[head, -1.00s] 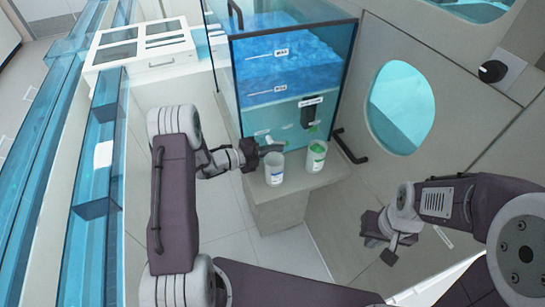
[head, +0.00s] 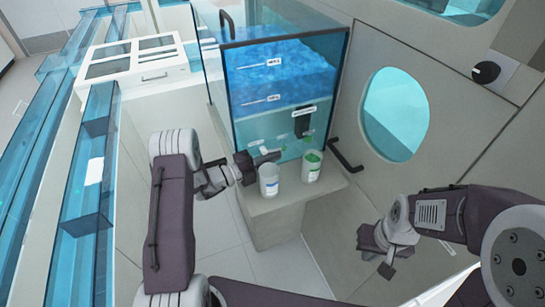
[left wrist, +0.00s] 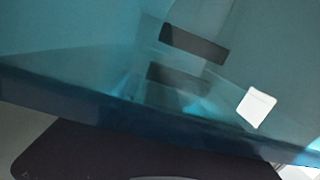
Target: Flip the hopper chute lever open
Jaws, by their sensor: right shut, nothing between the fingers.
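The hopper (head: 285,85) is a clear blue tank holding blue material, standing on a grey ledge. A black part (head: 303,122) with a white label above it is on its front; I cannot tell if it is the chute lever, or its position. My left gripper (head: 265,157) is at the tank's lower front, just above a white cup with a blue label (head: 269,182); its jaw state and any contact are unclear. The left wrist view shows a tinted clear wall (left wrist: 90,75), dark bars and a white patch, with no clear lever. My right gripper (head: 386,270) is shut and empty, low at right.
A second white cup with green contents (head: 312,168) stands right of the first on the grey ledge (head: 290,205). A black bar handle (head: 345,157) is right of the tank. A white cabinet (head: 135,65) stands at the left. Floor space is free in front of the ledge.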

